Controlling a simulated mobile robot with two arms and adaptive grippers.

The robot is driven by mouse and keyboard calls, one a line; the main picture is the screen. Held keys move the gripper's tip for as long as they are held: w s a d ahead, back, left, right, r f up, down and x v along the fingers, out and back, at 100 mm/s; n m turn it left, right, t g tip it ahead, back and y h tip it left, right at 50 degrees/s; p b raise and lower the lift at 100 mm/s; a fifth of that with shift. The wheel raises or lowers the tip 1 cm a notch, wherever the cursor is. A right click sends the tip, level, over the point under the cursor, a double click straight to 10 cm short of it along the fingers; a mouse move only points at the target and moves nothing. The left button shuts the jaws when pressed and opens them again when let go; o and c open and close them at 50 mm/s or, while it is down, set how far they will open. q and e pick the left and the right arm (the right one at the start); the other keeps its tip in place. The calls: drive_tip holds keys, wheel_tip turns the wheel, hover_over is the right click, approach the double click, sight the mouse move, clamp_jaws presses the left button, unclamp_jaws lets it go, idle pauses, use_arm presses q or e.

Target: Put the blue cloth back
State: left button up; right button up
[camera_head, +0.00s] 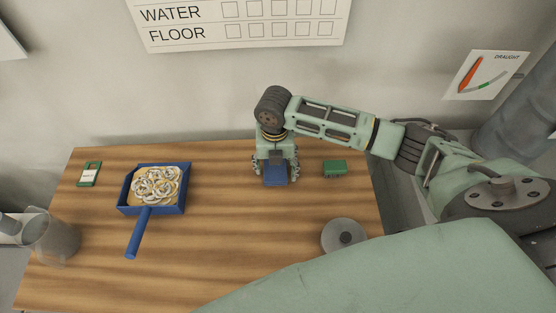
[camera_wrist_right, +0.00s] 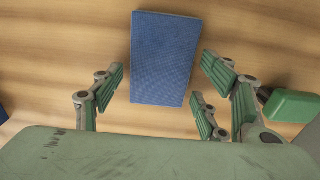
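The blue cloth (camera_head: 276,178) is a flat, folded rectangle at the back middle of the wooden table. In the right wrist view the cloth (camera_wrist_right: 165,55) lies ahead of and partly between the fingers. My right gripper (camera_head: 276,170) points down over the cloth from behind, and its fingers hide part of it in the head view. In the right wrist view the right gripper (camera_wrist_right: 165,88) is open, with gaps between its green-padded fingers and the cloth on both sides. My left gripper is in neither view.
A green block (camera_head: 334,168) lies just right of the right gripper. A blue dustpan (camera_head: 133,235) with pale curled pieces is to the left. A green-and-white item (camera_head: 89,173), a clear jug (camera_head: 50,240) and a round grey lid (camera_head: 334,237) are also there. The front middle table is clear.

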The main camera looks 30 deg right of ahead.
sight(276, 169)
drive_tip(key=shift+r, duration=0.15)
wheel_tip(276, 169, up, 12)
drive_tip(key=b, duration=0.2)
idle(0.5)
drive_tip(key=shift+d, duration=0.1)
